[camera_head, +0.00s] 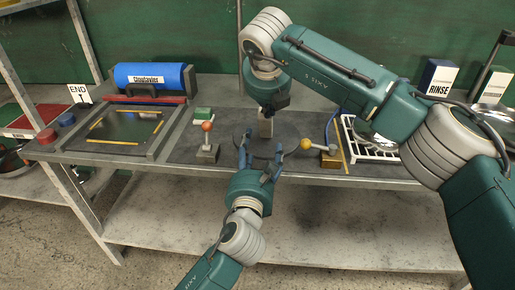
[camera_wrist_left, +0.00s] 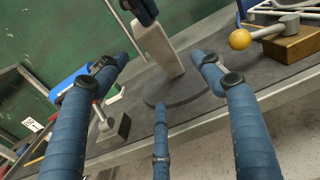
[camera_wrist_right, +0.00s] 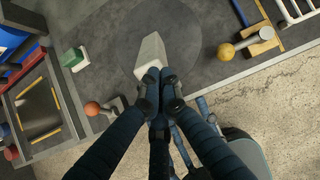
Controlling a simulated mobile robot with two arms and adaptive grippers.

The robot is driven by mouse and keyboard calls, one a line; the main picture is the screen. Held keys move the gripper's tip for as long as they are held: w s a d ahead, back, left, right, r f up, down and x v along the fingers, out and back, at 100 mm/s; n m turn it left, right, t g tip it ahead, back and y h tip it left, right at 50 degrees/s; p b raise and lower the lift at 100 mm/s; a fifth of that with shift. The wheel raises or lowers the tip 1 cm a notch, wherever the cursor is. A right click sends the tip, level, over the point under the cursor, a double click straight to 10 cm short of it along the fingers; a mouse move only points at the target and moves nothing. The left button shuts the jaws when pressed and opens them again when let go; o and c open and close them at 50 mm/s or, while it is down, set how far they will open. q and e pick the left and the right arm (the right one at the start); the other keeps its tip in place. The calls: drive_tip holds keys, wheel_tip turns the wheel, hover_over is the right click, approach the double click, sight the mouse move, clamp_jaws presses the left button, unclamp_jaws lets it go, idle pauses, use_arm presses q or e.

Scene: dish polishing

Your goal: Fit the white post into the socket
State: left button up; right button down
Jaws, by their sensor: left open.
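The white post (camera_head: 266,128) stands out below my right gripper (camera_head: 267,109) over the dark round disc (camera_head: 240,136) at the middle of the bench. In the right wrist view the fingers of my right gripper (camera_wrist_right: 158,80) are together on one end of the white post (camera_wrist_right: 151,55). In the left wrist view the post (camera_wrist_left: 158,48) looks tilted, its lower end close to the disc (camera_wrist_left: 185,92); contact is unclear. My left gripper (camera_head: 261,150) is open and empty at the disc's near side, its fingers spread before the post. No socket opening is clearly visible.
An orange-knobbed lever (camera_head: 208,127) stands left of the disc, with a green block (camera_head: 203,114) behind it. A yellow-knobbed lever (camera_head: 306,144) on a wooden block lies right, near a white rack (camera_head: 362,143). A framed panel (camera_head: 125,128) fills the left.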

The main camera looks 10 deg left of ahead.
sight(261, 127)
drive_tip(key=shift+f, duration=0.1)
use_arm(q)
drive_tip(key=shift+w+a+r, duration=0.1)
drive_tip(key=shift+a+r, duration=0.05)
drive_tip(key=shift+a, duration=0.05)
drive_tip(key=w, duration=1.2)
drive_tip(key=shift+d, duration=0.1)
drive_tip(key=c, duration=1.5)
drive_tip(key=shift+c, duration=0.2)
use_arm(e)
drive_tip(key=shift+r, duration=0.65)
